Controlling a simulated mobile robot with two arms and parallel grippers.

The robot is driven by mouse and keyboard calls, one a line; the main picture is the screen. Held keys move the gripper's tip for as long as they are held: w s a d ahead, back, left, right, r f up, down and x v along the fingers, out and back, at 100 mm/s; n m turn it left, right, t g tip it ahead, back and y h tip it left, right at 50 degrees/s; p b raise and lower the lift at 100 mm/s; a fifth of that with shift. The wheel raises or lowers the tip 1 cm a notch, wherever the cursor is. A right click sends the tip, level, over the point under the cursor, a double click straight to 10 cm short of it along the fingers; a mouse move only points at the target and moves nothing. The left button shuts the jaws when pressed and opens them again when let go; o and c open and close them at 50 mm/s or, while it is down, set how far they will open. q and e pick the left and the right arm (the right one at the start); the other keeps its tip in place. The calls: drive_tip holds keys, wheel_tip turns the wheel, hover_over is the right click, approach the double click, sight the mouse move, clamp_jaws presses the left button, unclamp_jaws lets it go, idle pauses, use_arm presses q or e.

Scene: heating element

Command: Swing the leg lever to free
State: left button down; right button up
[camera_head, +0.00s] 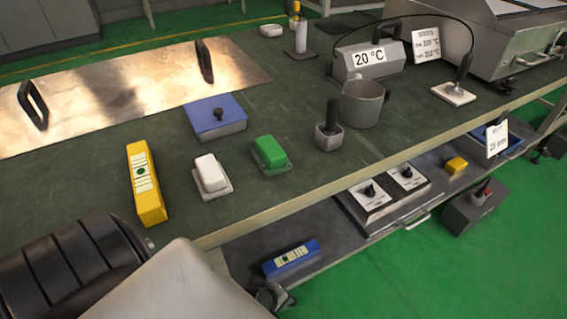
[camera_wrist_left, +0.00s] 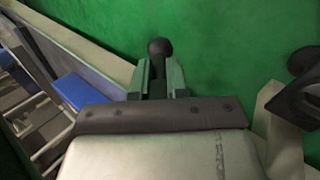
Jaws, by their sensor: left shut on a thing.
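The leg lever shows in the left wrist view as a round black knob (camera_wrist_left: 160,47) on a dark stem. My left gripper (camera_wrist_left: 159,78) is shut on it, with a green-grey finger on each side of the stem and the knob standing just beyond the fingertips. In the head view, my left arm fills the lower left corner beside the bench's front edge. Its fingers and the lever grip are hidden there behind my own pale wrist housing. My right gripper is in neither view.
The bench top (camera_head: 100,200) lies just beyond my arm, with a yellow box (camera_head: 146,185) near its edge. A lower shelf holds a blue labelled box (camera_head: 290,258). A grey metal fitting (camera_head: 272,297) sits below it. Green floor (camera_head: 400,270) is open at right.

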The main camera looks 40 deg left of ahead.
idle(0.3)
use_arm(q)
drive_tip(key=c, duration=1.1)
unclamp_jaws()
